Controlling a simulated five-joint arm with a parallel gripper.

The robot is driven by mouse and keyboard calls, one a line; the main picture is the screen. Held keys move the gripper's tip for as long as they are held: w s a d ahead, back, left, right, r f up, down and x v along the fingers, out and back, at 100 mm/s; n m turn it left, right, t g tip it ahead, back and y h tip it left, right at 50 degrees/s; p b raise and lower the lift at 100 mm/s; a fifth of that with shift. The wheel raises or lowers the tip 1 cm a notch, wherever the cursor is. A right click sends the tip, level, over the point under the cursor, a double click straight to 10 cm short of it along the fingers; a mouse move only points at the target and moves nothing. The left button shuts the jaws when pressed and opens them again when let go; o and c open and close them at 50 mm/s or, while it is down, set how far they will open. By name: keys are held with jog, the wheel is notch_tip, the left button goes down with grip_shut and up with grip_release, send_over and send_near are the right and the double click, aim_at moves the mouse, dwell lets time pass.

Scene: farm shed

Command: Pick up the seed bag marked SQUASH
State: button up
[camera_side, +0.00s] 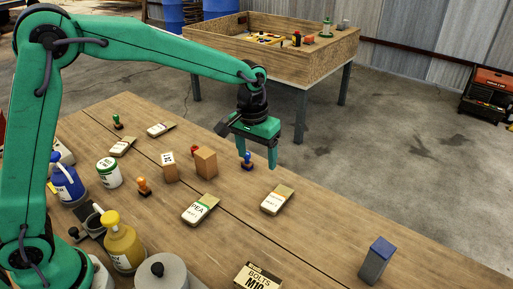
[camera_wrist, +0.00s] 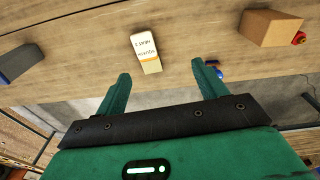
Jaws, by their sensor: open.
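A seed bag (camera_side: 277,198) with a white label and orange print lies flat on the table, right of the middle in the side view. It also shows in the wrist view (camera_wrist: 147,50), upside down, its print too small to read surely as SQUASH. My gripper (camera_side: 258,152) is open and empty, above the table's far edge and behind this bag. In the wrist view the fingers (camera_wrist: 161,72) point toward the bag, apart from it. Another bag (camera_side: 200,209), with green print reading PEA, lies to its left. Two more bags (camera_side: 160,129) (camera_side: 122,146) lie farther back, unreadable.
A blue stamp (camera_side: 246,162) stands close below my gripper. A cardboard block (camera_side: 205,162) and a red stamp (camera_side: 195,150) are to its left. A blue-topped grey block (camera_side: 376,262) stands at right. A BOLTS box (camera_side: 257,277) is in front. The table around the orange-print bag is clear.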

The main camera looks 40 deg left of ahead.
jog(key=g, duration=0.1)
send_over(275, 199)
notch_tip(275, 199, down, 7)
jog(key=shift+a+r, duration=0.15)
jog(key=shift+f, duration=3.9)
jog(key=c, duration=1.1)
